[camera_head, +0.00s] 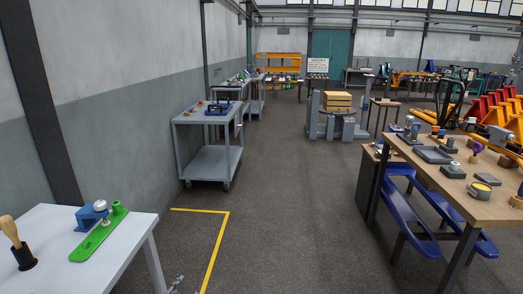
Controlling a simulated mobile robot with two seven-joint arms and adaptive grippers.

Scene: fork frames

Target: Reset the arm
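A small piece of grey metal (175,285) shows at the bottom edge, just right of the white table's leg. It looks like the tip of my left gripper, but too little of it shows to tell whether it is open or shut, or whether it holds anything. My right gripper and the rest of both arms are out of the picture.
A white table (45,235) at left bears a green fixture (100,237) and a wooden-handled tool (12,235). A grey cart (209,165) stands by the wall. A wooden workbench (440,180) with blue benches is at right. The floor between is clear, with yellow tape (215,250).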

